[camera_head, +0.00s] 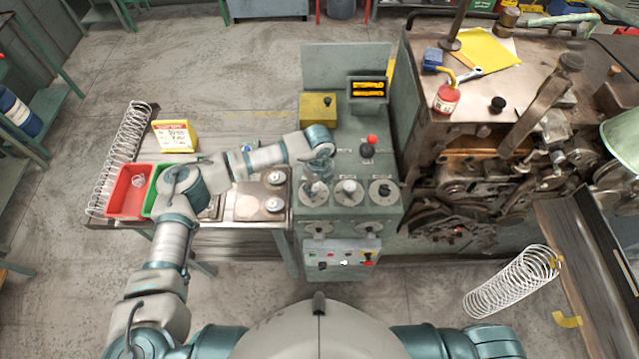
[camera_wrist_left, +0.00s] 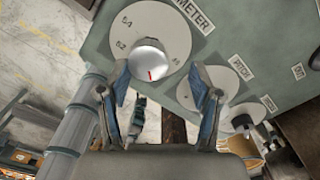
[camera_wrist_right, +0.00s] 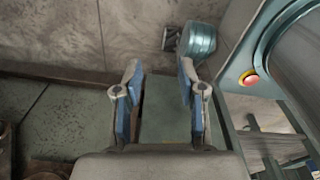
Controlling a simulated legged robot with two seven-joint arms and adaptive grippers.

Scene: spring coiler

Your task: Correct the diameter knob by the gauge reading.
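The diameter knob (camera_wrist_left: 148,58) is a silver round knob with a red mark on a pale numbered dial plate (camera_wrist_left: 150,22), seen in the left wrist view. The partly hidden label reads "METER". My left gripper (camera_wrist_left: 160,72) is open, with its fingers on either side of the knob's near edge; contact cannot be told. My right gripper (camera_wrist_right: 160,72) is open and empty.
The pitch dial (camera_wrist_left: 205,85) and another dial lie beside the diameter dial. A red-topped lever (camera_head: 369,146) stands behind the dials. A side table left holds a red bin (camera_head: 126,192), a sign (camera_head: 175,136) and a long spring (camera_head: 124,150). Heavy machinery (camera_head: 480,150) stands right.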

